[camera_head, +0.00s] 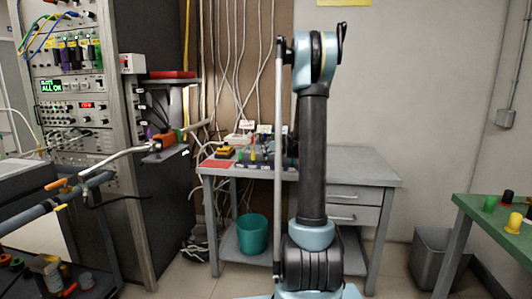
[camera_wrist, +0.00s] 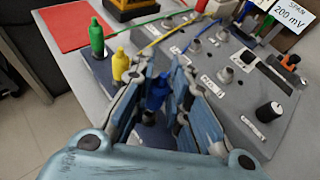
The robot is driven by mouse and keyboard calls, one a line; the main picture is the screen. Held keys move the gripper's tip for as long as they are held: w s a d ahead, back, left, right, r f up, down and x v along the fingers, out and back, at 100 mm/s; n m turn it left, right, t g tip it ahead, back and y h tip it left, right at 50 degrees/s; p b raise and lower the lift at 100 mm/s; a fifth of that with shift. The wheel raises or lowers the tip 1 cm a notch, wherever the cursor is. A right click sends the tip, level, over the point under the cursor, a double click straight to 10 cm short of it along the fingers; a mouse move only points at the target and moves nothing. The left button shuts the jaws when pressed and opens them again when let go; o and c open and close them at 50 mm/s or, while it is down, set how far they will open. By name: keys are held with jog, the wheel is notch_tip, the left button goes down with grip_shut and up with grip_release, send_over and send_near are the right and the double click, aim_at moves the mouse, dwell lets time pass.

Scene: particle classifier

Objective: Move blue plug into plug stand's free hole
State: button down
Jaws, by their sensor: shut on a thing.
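In the wrist view my gripper (camera_wrist: 162,82) is shut on the blue plug (camera_wrist: 157,94), which stands roughly upright between the fingers. A green plug (camera_wrist: 96,38) and a yellow plug (camera_wrist: 119,65) stand upright in the dark plug stand (camera_wrist: 102,66). The blue plug is roughly in line with them, at the near end of the row. The fingers hide its lower part and the hole area, so I cannot tell whether it is in a hole or above it. In the head view my arm hides the gripper.
A grey panel box (camera_wrist: 225,80) with connectors and cables stands close to the right of my gripper. A red sheet (camera_wrist: 63,27) and a yellow device (camera_wrist: 128,8) lie beyond the stand. A green table (camera_head: 480,225) with more plugs is at the right.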

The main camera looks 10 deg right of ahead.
jog(key=shift+f, duration=1.2)
jog(key=c, duration=1.5)
grip_release()
jog(key=shift+o, duration=0.2)
jog(key=v, duration=1.2)
jog(key=shift+f, duration=0.15)
